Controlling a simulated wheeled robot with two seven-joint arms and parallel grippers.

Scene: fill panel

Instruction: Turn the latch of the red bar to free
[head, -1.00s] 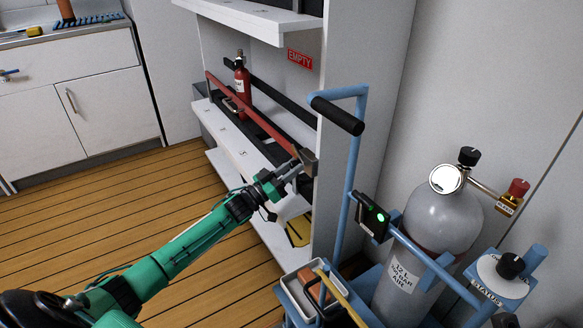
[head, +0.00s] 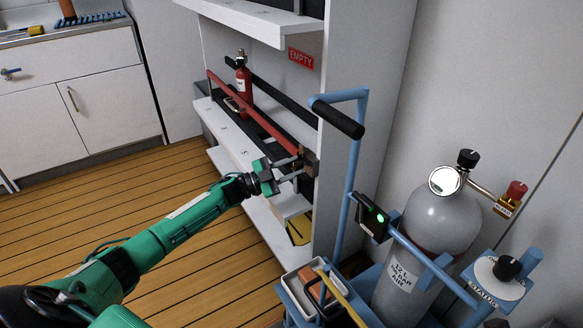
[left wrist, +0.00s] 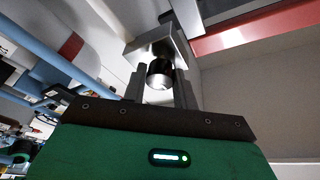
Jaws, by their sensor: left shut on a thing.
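The red bar (head: 255,118) runs across the front of the middle shelf, in front of a red cylinder (head: 243,84). Its near end meets a dark latch (head: 311,163) at the shelf's side panel. My left gripper (head: 297,169) is at this latch, with its fingers pointing at the panel. In the left wrist view the fingers are shut on the latch's round black knob (left wrist: 160,73), which stands out from a grey metal block (left wrist: 150,45). The red bar (left wrist: 250,28) also shows there at upper right. The latch is partly hidden by the fingers in the head view. My right gripper is out of view.
A blue trolley (head: 350,185) with a grey gas cylinder (head: 440,222) stands close to the right of the latch. A white shelf unit (head: 235,143) bears the bar. The wooden floor (head: 120,215) on the left is clear.

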